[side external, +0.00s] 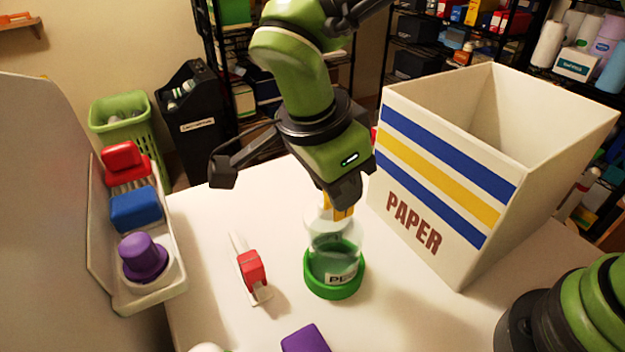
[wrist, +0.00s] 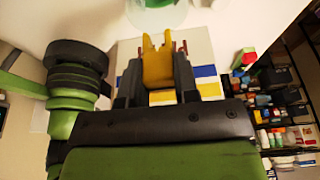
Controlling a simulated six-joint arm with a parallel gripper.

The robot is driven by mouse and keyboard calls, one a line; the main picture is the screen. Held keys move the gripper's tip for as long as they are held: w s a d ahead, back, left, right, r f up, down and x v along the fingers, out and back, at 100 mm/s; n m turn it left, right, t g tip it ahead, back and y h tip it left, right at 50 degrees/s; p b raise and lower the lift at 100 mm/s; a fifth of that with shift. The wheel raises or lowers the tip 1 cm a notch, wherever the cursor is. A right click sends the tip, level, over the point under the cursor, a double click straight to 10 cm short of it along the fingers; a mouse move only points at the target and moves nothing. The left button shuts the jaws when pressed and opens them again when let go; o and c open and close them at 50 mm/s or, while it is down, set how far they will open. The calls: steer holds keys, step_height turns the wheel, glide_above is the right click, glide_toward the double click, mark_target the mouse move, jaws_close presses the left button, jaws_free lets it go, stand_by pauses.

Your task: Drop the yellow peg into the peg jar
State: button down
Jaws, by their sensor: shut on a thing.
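The yellow peg (wrist: 158,66) is held between the dark fingers of my gripper (wrist: 159,80), with its forked end sticking out past the fingertips. In the side view, only a small part of the peg (side external: 339,207) shows below my gripper (side external: 343,190), at the height of the jar's mouth. In the wrist view, part of the jar (wrist: 156,14) shows at the top edge, beyond the peg's tip. I cannot tell whether the peg is inside the mouth.
A large PAPER bin (side external: 437,190) stands close right of the jar. A red-and-white clip-like object (side external: 251,270) and a purple block (side external: 305,340) lie on the table (side external: 205,235). A rack (side external: 165,297) at left holds red, blue and purple items.

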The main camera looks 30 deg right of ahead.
mark_target(329, 202)
steer(key=shift+f, duration=2.55)
steer(key=c, duration=0.8)
jaws_free()
steer(key=shift+r, duration=2.55)
